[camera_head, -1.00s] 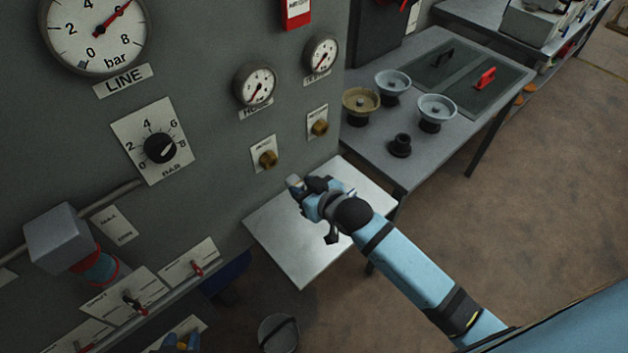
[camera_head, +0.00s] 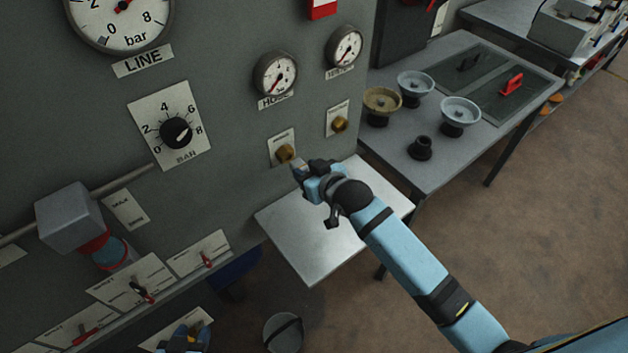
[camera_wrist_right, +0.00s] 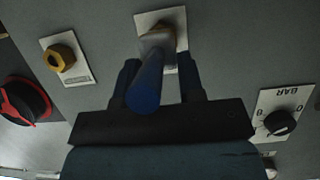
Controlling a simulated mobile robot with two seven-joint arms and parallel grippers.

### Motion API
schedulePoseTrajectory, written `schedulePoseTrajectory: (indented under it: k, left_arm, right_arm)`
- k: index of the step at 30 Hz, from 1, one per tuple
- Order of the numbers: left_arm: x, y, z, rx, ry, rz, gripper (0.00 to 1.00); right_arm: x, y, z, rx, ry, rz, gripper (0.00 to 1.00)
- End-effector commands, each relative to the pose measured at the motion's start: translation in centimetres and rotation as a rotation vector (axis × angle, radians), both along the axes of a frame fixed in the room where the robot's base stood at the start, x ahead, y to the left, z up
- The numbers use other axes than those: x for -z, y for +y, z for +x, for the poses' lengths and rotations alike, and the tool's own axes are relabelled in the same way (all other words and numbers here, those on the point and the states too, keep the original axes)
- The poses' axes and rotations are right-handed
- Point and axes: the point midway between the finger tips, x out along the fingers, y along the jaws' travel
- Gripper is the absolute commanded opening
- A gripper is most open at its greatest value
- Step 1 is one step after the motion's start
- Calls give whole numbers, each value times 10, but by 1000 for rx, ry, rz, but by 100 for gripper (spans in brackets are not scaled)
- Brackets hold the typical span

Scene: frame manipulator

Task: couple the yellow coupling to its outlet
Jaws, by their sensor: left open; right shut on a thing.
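My right gripper (camera_head: 304,170) is shut on a blue piece with a grey front end, the held coupling (camera_wrist_right: 147,80). I see no yellow on it. Its grey end is right in front of the left brass outlet (camera_head: 284,153), on a white plate, and covers most of that outlet in the right wrist view. I cannot tell whether they touch. The right brass outlet (camera_head: 339,124) is uncovered; it also shows in the right wrist view (camera_wrist_right: 62,58). My left gripper (camera_head: 185,340) is open at the bottom edge of the head view, partly cut off.
A pale shelf (camera_head: 310,245) sits below the outlets. Gauges, a dial (camera_head: 176,132) and small red-tipped levers are on the grey panel. A bucket (camera_head: 283,333) stands on the floor. A side table (camera_head: 455,165) holds bowl-shaped parts at the right.

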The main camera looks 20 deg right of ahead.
Motion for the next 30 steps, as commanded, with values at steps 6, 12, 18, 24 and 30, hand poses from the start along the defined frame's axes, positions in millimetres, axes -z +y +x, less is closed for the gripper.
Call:
schedulePoseTrajectory:
  k: [6,12,18,24,30]
  left_arm:
    - [5,0,0,1,-2,0,42]
    - [5,1,0,0,-3,2,42]
    - [5,1,0,0,-3,2,42]
    - [5,1,1,-1,-3,2,42]
    - [4,1,0,-1,-2,2,42]
  right_arm:
    - [0,4,9,0,0,0,8]
    - [-1,4,10,0,1,0,8]
    - [-1,4,10,0,0,0,8]
    - [-1,4,9,0,0,0,8]
    - [-1,4,9,0,0,0,8]
